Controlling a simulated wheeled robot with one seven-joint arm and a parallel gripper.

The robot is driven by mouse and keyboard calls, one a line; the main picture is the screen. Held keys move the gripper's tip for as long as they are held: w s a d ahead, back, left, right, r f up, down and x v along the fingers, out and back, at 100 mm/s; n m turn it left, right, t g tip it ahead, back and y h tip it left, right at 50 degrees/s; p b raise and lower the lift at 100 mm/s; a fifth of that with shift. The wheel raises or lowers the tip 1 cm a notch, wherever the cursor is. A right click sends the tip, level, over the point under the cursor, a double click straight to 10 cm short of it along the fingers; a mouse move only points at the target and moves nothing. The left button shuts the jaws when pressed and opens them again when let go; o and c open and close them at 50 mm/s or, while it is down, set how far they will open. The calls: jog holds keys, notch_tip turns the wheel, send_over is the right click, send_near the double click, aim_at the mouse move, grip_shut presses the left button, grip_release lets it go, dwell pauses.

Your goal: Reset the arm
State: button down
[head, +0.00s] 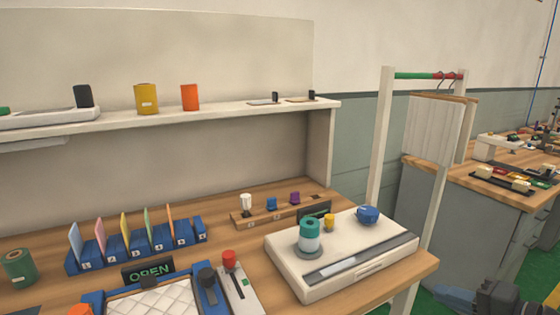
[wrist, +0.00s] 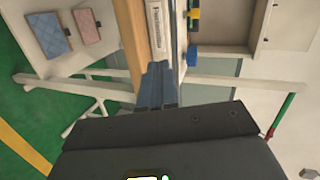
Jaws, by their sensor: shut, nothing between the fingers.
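My gripper (wrist: 158,72) is shut and empty, its blue-grey fingers pressed together in the wrist view. In the head view my gripper (head: 443,294) shows at the lower right, in front of the white rack and to the right of the wooden workbench (head: 428,268). It appears clear of the bench and over the green floor. Most of my arm is outside the head view.
A white box (head: 345,278) with a teal-topped cylinder and a blue knob stands near the bench's right end. A white rack (head: 384,140) with a hanging sheet stands beyond. Blue (wrist: 50,36) and pink (wrist: 87,25) quilted pads show in the wrist view.

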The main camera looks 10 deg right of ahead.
jog(key=s+a+f+n+h, duration=0.1)
jog(key=s+a+f+h, duration=0.1)
jog(key=s+a+f, duration=0.3)
jog(key=s+a+f+h, duration=0.2)
jog(key=s+f, duration=0.1)
jog(key=s, duration=0.5)
jog(key=s+a+f+n+h, duration=0.1)
jog(key=s+a+f+h, duration=0.1)
jog(key=s+a+f, duration=0.3)
jog(key=s+a+r+n+t, duration=0.1)
jog(key=s+r+n, duration=0.4)
jog(key=s, duration=0.5)
jog(key=s+a+r+n+t, duration=0.1)
jog(key=s+a+r+n, duration=0.1)
jog(key=s+r+n, duration=0.3)
jog(key=s+r, duration=0.4)
jog(key=s, duration=0.1)
jog(key=shift+s, duration=0.1)
